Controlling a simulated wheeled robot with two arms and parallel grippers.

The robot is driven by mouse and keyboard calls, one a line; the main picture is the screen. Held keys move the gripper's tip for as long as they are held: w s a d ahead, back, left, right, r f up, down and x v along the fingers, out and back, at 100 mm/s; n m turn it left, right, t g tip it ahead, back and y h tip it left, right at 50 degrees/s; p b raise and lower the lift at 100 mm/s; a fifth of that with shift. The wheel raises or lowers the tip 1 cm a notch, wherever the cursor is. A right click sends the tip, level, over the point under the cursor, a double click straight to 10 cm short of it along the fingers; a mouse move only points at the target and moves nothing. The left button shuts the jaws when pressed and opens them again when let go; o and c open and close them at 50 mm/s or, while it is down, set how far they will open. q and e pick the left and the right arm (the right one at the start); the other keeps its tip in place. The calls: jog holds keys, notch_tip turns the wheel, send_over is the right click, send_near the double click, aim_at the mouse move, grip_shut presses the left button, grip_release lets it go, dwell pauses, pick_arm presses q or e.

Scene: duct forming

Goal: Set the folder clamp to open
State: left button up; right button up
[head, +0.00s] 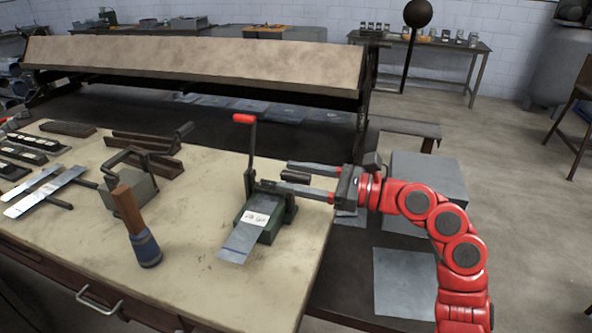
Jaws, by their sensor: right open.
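The folder clamp (268,228) is a small dark green device near the right edge of the workbench. Its lever (252,145) stands upright and ends in a red grip (244,119). A grey metal sheet (238,243) with a marked line and a white label lies at the clamp's front. My right gripper (276,175) reaches in from the right with its fingers apart, just behind and right of the clamp. A short dark cylinder (296,177) shows between the fingers; I cannot tell whether they touch it. The lever's red grip is clear of the fingers. My left gripper is not in view.
A wooden-handled tool (135,226) and a grey block with a handle (129,190) stand left of the clamp. Metal strips (44,191) lie farther left. A long folding machine (200,62) stands behind. The bench front between tool and clamp is clear.

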jog(key=shift+a, duration=0.1)
grip_shut()
dwell(1.4)
